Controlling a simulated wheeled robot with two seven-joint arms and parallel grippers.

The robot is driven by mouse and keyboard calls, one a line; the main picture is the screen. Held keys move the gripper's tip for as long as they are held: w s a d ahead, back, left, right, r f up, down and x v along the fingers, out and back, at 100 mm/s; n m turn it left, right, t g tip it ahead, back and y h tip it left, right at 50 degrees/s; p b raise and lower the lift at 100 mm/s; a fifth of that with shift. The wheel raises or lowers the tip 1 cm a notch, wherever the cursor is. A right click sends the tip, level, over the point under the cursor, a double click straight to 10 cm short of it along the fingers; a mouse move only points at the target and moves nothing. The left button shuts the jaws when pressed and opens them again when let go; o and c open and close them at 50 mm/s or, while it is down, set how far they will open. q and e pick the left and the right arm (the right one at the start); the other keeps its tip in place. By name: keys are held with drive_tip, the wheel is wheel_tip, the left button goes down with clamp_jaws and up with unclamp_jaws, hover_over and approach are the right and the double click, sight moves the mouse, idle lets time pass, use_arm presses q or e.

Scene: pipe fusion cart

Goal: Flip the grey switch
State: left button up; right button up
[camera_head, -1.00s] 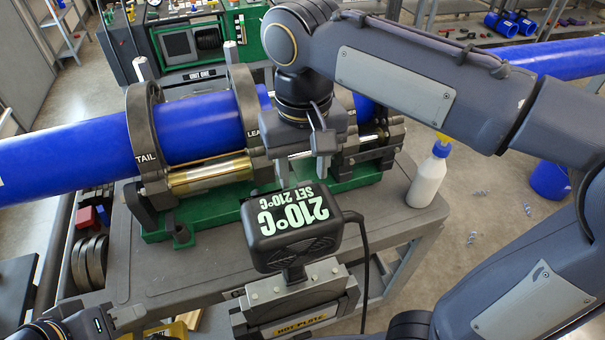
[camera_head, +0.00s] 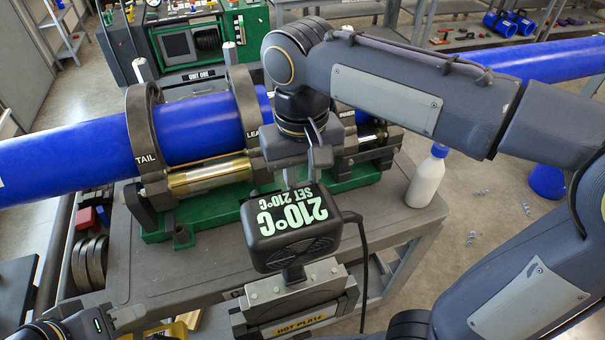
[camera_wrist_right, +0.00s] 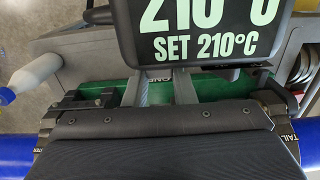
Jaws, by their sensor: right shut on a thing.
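The black display box (camera_head: 292,230) reads 210°C and SET 210°C. It stands on the hot plate unit (camera_head: 300,318) at the front of the cart and also fills the top of the right wrist view (camera_wrist_right: 205,35). I cannot make out a grey switch; the far side of the box is hidden. My right gripper (camera_head: 290,180) points down just behind the box. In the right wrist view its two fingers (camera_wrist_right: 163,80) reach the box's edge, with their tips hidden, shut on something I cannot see.
A blue pipe (camera_head: 60,145) runs through grey clamps (camera_head: 146,135) on a green base (camera_head: 210,220). A black cable (camera_head: 364,260) hangs right of the box. A white bottle (camera_head: 428,180) stands at the cart's right edge. The grey cart top (camera_head: 120,265) is clear at left.

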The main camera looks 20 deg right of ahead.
drive_tip(key=g+p, duration=0.1)
drive_tip(key=p, duration=0.1)
drive_tip(key=g+p, duration=0.2)
drive_tip(key=p, duration=0.1)
drive_tip(key=shift+w+f+g+p, duration=0.2)
drive_tip(key=shift+w+g+p, duration=0.1)
drive_tip(key=shift+w, duration=0.1)
drive_tip(key=o, duration=1)
drive_tip(key=shift+r, duration=0.1)
drive_tip(key=v, duration=0.7)
drive_tip(key=shift+w+r, duration=0.15)
drive_tip(key=shift+r, duration=0.15)
